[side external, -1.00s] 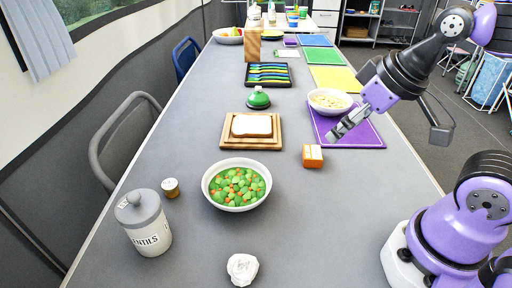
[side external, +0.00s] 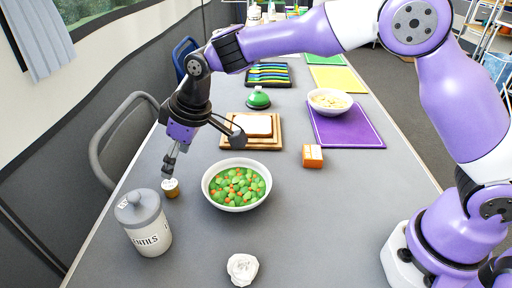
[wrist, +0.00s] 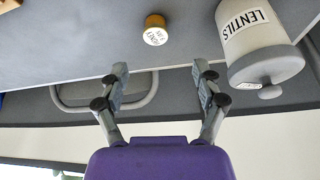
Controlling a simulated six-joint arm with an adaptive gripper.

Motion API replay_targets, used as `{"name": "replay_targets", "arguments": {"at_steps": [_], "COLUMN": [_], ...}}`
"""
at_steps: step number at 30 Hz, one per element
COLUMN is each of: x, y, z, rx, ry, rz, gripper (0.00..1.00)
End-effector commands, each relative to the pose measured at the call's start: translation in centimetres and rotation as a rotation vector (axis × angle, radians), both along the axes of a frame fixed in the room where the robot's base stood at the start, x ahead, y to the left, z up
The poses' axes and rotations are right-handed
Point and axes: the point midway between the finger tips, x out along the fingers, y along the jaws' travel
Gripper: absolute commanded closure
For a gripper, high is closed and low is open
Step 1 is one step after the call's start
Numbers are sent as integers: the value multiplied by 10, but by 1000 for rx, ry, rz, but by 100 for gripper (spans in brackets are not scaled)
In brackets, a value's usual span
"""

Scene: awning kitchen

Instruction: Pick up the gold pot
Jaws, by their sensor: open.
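The gold pot (side external: 171,190) is a small round pot with a pale, lettered top, standing on the grey table left of the vegetable bowl. It also shows in the wrist view (wrist: 155,23), ahead of the gap between my fingers. My gripper (side external: 168,172) is just above and behind the pot in the side view, pointing down toward it. In the wrist view my gripper (wrist: 160,72) has its two fingers spread with nothing between them. The pot is apart from the fingers there.
A white lentils jar (side external: 149,236) stands close in front of the pot; it is to the right in the wrist view (wrist: 240,38). A bowl of vegetables (side external: 237,185), a bread board (side external: 233,142) and an orange box (side external: 312,156) are to the right. A chair (side external: 105,150) is beyond the left table edge.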

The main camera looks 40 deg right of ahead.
Motion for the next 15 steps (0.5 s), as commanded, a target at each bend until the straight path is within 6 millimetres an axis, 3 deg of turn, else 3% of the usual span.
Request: {"name": "replay_targets", "arguments": {"at_steps": [3, 11, 15], "x": [6, 15, 22], "y": [4, 9, 9], "z": [-21, -45, -68], "rx": [-2, -1, -2], "ry": [3, 0, 4], "rz": [0, -1, -2], "gripper": [23, 23, 23]}}
